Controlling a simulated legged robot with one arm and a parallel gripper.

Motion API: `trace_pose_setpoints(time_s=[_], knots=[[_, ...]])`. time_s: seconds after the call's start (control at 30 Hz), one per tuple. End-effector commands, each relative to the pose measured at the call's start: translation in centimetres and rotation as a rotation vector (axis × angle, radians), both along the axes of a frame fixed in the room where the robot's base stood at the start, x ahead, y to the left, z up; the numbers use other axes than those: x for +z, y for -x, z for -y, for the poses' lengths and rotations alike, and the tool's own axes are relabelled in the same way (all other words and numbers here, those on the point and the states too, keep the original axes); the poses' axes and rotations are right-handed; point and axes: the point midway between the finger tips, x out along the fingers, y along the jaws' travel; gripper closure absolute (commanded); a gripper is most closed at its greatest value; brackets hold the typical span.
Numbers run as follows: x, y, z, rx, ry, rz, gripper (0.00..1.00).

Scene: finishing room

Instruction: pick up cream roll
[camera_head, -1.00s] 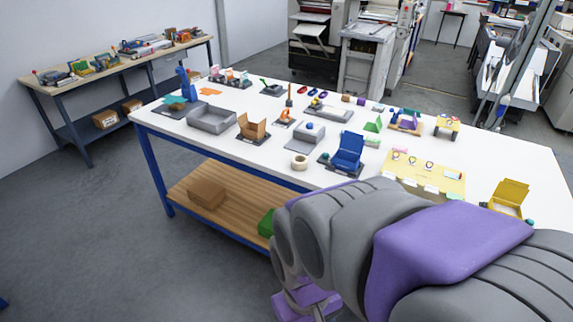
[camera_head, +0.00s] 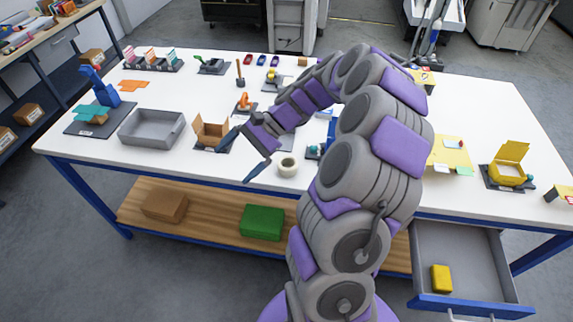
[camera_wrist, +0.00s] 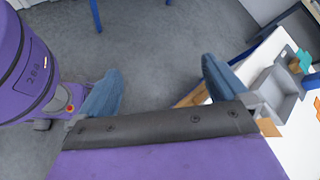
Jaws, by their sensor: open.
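The cream roll (camera_head: 287,166) lies flat on the white table near its front edge, its round hole facing up. My gripper (camera_head: 231,166) is open and empty, to the left of the roll and apart from it, over the table's front edge. Its two blue-grey fingers are spread and point left and down in the head view. In the wrist view my gripper (camera_wrist: 161,72) shows both fingers apart with only floor between them. The roll is not visible in the wrist view.
A cardboard box (camera_head: 212,132) and grey tray (camera_head: 152,128) stand left of the roll. My arm hides part of the table's middle. An open drawer (camera_head: 462,262) holding a yellow block (camera_head: 441,278) juts out at front right. A green box (camera_head: 262,222) sits on the lower shelf.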

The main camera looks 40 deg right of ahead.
Motion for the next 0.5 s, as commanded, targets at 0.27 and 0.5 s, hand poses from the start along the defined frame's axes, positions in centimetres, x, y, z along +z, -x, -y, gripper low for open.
trace_pose_setpoints(time_s=[0.27, 0.5], knots=[[-6.3, -1.5, 14.1, -0.446, -0.210, -0.151, 0.00], [-12.7, 2.5, 24.6, -0.782, -0.333, -0.264, 0.00]])
